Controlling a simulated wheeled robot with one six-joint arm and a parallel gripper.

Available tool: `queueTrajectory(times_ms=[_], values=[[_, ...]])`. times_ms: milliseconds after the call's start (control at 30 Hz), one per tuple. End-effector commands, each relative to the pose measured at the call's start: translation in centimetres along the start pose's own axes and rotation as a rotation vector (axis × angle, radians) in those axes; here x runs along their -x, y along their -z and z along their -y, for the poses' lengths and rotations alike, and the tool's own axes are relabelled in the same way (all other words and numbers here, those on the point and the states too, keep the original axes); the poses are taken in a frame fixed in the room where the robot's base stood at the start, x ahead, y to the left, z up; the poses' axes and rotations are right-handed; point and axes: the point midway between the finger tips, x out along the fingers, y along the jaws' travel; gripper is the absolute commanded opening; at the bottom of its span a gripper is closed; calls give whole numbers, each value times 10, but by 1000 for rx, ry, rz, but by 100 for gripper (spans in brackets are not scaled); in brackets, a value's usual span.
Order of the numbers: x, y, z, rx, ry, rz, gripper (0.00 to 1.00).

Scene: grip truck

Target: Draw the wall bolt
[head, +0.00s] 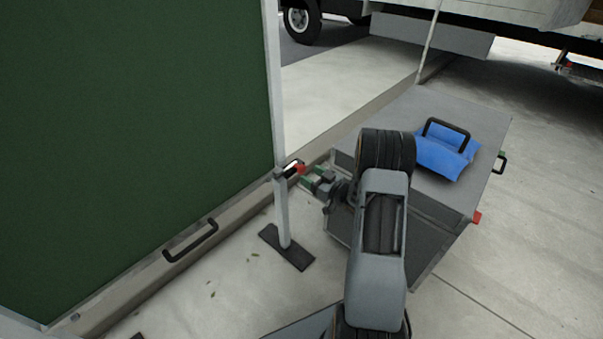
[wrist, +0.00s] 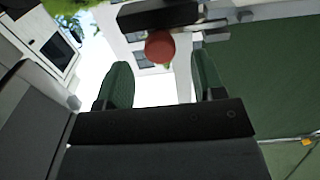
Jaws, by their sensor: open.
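The wall bolt is a small metal bolt in a dark bracket (head: 284,173) with a red knob (head: 300,168). It sits on the pale post at the edge of the green wall (head: 135,120). My gripper (head: 304,178) is open, its green-padded fingers pointing at the knob from the right. In the wrist view the red knob (wrist: 160,47) shows in the gap between the fingertips (wrist: 162,72), below the black bracket (wrist: 158,15). The fingers do not visibly touch it. I cannot tell whether the knob lies between the tips or just beyond them.
A grey box (head: 420,120) stands close behind my arm, with a blue bag (head: 447,152) on top. The post's dark foot plate (head: 286,248) lies on the floor. A black handle (head: 190,241) is on the green wall's lower edge. A truck (head: 470,20) stands behind.

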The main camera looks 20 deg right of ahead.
Motion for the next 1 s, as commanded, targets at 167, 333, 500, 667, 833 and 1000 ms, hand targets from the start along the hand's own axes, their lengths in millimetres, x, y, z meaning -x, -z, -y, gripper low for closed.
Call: queueTrajectory(times_ms=[167,333,500,667,833,1000], values=[[-28,-2,0,1,1,-1,63],[-43,-1,0,0,0,0,63],[-49,0,-1,0,-2,1,63],[-49,0,-1,0,-2,1,63],[-49,0,0,0,-2,1,58],[-49,0,0,0,-2,1,42]])
